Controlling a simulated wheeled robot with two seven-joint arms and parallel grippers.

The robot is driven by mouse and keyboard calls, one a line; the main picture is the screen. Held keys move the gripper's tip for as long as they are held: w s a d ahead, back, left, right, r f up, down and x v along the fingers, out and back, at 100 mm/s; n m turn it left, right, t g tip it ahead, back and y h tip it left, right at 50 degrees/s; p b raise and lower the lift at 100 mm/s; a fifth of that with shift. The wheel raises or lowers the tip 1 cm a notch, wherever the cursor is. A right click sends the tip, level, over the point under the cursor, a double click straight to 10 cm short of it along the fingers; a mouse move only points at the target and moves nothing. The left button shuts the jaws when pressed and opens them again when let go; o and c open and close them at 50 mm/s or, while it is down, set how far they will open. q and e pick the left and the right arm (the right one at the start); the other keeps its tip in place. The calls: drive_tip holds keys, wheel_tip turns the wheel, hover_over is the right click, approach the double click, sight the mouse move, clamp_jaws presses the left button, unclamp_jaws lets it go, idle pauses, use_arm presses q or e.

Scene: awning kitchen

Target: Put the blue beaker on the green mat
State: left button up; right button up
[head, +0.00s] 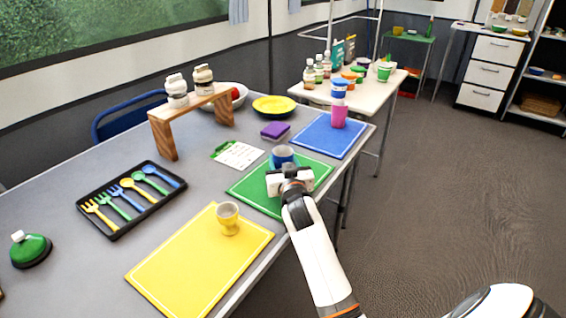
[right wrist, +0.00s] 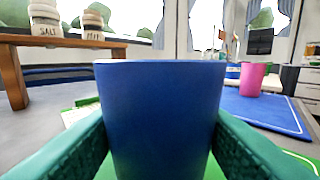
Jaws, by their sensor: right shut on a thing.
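The blue beaker (head: 283,154) is over the far part of the green mat (head: 255,192), between the yellow and blue mats. My right gripper (head: 288,174) is shut on the beaker. In the right wrist view the beaker (right wrist: 162,120) stands upright between my two green fingers, which touch its sides. The beaker's base is hidden, so I cannot tell whether it rests on the mat. The green mat (right wrist: 298,160) also shows at the lower right of the wrist view. My left gripper is not in view.
A yellow cup (head: 228,220) stands on the yellow mat (head: 170,270). A pink cup (head: 339,115) stands on the blue mat (head: 322,138). A purple sponge (head: 275,130), a white card (head: 238,154) and a black cutlery tray (head: 118,232) lie nearby. The wooden shelf (head: 162,138) holds jars.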

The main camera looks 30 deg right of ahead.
drive_tip(key=o, duration=1)
drive_tip(key=shift+c, duration=0.2)
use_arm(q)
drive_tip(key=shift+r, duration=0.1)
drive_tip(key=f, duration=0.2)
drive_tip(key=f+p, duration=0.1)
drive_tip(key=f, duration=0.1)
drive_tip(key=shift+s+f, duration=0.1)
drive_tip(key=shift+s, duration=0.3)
use_arm(e)
drive_tip(key=v, duration=1.2)
